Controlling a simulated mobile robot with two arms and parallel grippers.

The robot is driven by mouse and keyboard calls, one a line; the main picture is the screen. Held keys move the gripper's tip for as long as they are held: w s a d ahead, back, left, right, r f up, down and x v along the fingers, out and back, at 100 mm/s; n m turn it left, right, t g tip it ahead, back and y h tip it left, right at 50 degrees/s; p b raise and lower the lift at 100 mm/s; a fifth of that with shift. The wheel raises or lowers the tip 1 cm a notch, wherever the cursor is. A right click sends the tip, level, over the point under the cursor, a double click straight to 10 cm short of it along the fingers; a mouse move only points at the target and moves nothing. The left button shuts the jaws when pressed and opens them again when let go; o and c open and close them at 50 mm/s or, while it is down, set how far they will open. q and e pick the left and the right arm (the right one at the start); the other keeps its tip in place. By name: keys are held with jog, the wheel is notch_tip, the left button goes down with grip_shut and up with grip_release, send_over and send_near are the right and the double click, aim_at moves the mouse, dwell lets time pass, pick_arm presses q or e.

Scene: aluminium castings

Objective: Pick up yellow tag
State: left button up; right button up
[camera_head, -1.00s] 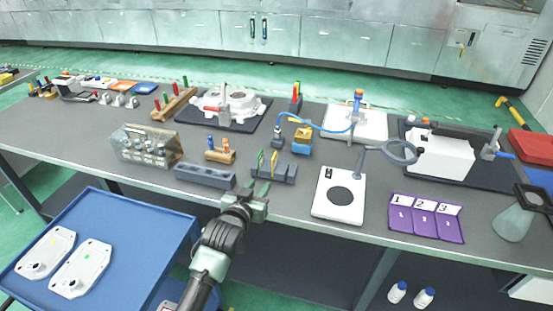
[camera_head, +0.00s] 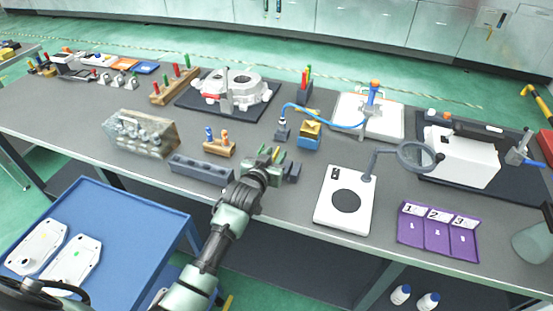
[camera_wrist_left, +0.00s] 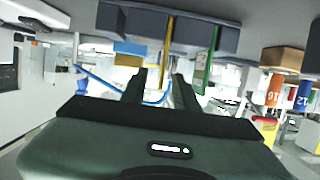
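The yellow tag (camera_wrist_left: 166,45) is a thin upright strip standing in a dark grey slotted holder (camera_wrist_left: 225,38). In the left wrist view, which is upside down, its free end reaches between the finger lines of my left gripper (camera_wrist_left: 162,80). The fingers are apart, and I cannot tell whether either touches the tag. A green tag (camera_wrist_left: 208,60) stands beside it in the same holder. In the head view my left gripper (camera_head: 268,158) is over the holder (camera_head: 292,172) and partly hides the tags. My right gripper is not in view.
A grey slotted block (camera_head: 202,170) lies left of the gripper. A small wooden stand (camera_head: 220,149) with coloured plugs is behind it. A blue and yellow box (camera_head: 310,135) stands behind right. A white plate (camera_head: 344,200) lies to the right on the table.

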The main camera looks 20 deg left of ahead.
pick_arm(q)
jog(key=x, duration=0.3)
jog(key=shift+w+f, duration=0.15)
jog(key=shift+w, duration=0.2)
jog(key=shift+w+f, duration=0.15)
jog(key=shift+w, duration=0.15)
grip_shut()
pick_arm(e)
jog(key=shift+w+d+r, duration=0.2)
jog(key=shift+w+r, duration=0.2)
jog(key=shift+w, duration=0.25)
